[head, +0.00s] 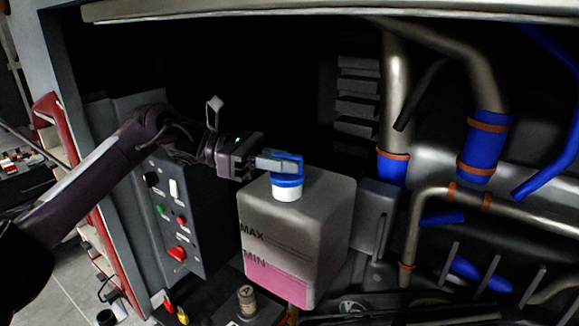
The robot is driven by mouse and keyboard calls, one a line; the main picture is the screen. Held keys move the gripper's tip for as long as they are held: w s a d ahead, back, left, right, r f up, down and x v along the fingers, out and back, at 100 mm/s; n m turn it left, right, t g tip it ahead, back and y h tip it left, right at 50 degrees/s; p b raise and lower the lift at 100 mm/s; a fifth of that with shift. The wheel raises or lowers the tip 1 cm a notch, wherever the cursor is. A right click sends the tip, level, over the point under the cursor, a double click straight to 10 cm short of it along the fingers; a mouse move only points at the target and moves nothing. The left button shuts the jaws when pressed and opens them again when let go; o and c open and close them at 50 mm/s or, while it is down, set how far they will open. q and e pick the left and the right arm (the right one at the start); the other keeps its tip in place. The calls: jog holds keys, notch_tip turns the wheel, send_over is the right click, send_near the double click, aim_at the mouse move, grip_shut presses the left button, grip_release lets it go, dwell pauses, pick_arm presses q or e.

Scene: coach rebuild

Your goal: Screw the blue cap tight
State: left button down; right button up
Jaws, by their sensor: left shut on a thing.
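The blue cap (287,181) sits on the white neck (287,194) on top of a translucent tank (298,232). The tank has MAX and MIN marks and pink liquid in its lower part. My left gripper (283,162) reaches in from the left, level with the cap's top, and is shut on the cap's raised blue part. The fingers hide some of the cap's top. I cannot tell how tightly the cap is seated. My right gripper is not in view.
A control panel (178,215) with buttons and switches stands left of the tank. Metal pipes (397,90) with blue hoses (482,138) and orange clamps fill the right side. A grey box (374,215) stands close at the tank's right. The dark space above the tank looks open.

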pick_arm(q)
jog(key=shift+w+r+m+g+p, duration=0.1)
jog(key=shift+r+m+g+p, duration=0.05)
jog(key=shift+m+g+p, duration=0.2)
jog(key=shift+f+m+g+y, duration=0.2)
jog(key=shift+m+g+y, duration=0.05)
jog(key=shift+g+y, duration=0.1)
jog(key=shift+r+m+g+y+b, duration=0.25)
jog(key=shift+m+g+y, duration=0.3)
jog(key=shift+m+g, duration=0.5)
jog(key=shift+a, duration=0.1)
jog(key=c, duration=1.3)
grip_release()
jog(key=shift+a+f, duration=0.1)
jog(key=shift+a, duration=0.05)
jog(key=o, duration=0.4)
jog(key=shift+n, duration=0.25)
jog(key=shift+p+v, duration=0.3)
jog(key=shift+v, duration=4.65)
jog(key=shift+w+f, duration=0.1)
